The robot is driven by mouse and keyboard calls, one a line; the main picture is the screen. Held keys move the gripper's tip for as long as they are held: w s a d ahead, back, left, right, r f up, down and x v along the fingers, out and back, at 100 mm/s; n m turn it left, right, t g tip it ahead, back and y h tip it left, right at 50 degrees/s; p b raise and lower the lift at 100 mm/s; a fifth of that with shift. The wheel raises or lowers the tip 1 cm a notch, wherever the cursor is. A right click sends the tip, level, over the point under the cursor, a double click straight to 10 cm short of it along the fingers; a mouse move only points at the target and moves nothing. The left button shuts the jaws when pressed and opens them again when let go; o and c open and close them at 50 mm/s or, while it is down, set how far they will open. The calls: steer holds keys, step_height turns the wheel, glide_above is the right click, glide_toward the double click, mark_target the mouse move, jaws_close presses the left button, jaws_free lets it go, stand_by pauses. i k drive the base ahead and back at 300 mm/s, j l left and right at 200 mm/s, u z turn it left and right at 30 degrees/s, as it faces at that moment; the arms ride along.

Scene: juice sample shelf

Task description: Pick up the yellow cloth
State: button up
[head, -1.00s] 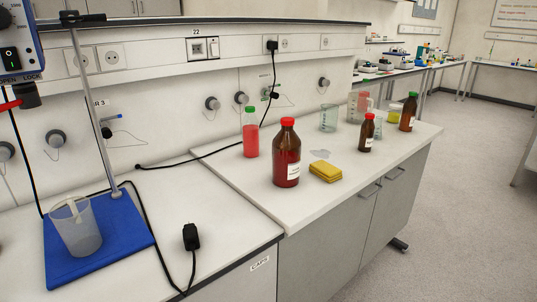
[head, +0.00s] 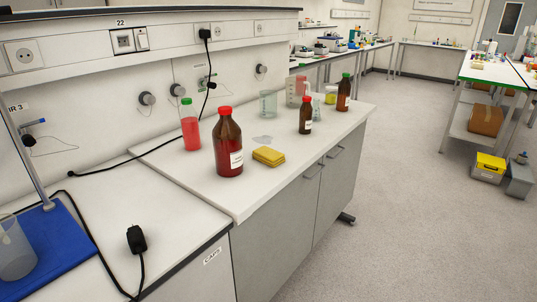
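The yellow cloth (head: 269,157) lies folded in a small flat stack on the white counter (head: 205,194), close to its front edge. It is just right of a large brown bottle (head: 228,146) with a red cap. A small clear puddle or film (head: 263,140) lies on the counter behind the cloth. My gripper does not show in the head view.
A green-capped bottle of red liquid (head: 190,125) stands behind the large bottle. Two smaller brown bottles (head: 306,117) (head: 344,93), a beaker (head: 268,103) and a jug (head: 295,91) stand farther back. A black plug (head: 137,239) and cable lie nearer. The floor (head: 400,200) to the right is clear.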

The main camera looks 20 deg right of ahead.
mark_target(272, 158)
steer(key=z, duration=0.75)
steer(key=i+j+z, duration=0.1)
steer(key=i+z, duration=0.15)
steer(key=i+j+z, duration=0.25)
steer(key=i, duration=0.2)
steer(key=i+j, duration=0.25)
steer(key=i, duration=0.2)
